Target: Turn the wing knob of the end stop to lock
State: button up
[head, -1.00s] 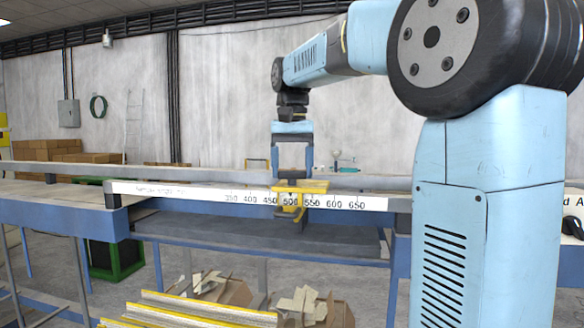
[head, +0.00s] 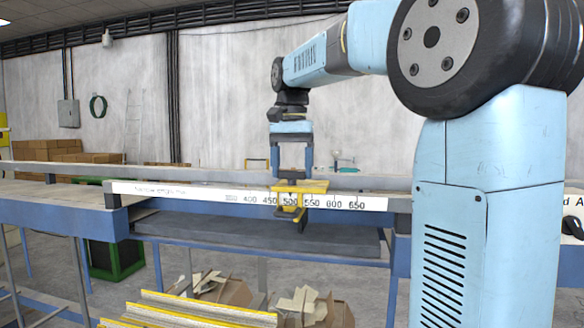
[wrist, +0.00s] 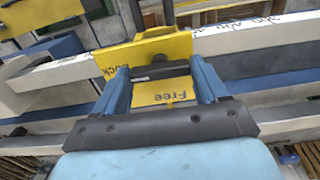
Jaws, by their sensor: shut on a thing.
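The yellow end stop (head: 314,186) sits on the white scale rail (head: 190,192), close to the 500 mark in the head view. In the wrist view the end stop (wrist: 150,50) carries the words "Free" and, partly hidden, "Lock". Its black wing knob (wrist: 160,71) lies between the fingers of my gripper (wrist: 160,76), which is shut on it. "Free" shows between the fingers and "Lock" beside the left finger. In the head view my gripper (head: 292,174) points down onto the end stop, and the knob is hidden there.
A long grey rail (head: 150,172) runs behind the scale rail. A blue-edged table (head: 60,217) stands at the left. Yellow-edged profiles (head: 195,312) and cardboard boxes with scraps (head: 310,306) lie below in front. The space above the rail is clear around my gripper.

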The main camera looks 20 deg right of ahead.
jog(key=o, duration=1.1)
jog(key=shift+c, duration=0.2)
jog(key=shift+r, duration=0.1)
notch_tip(320, 180, up, 14)
jog(key=shift+f, duration=0.2)
jog(key=shift+f, duration=0.1)
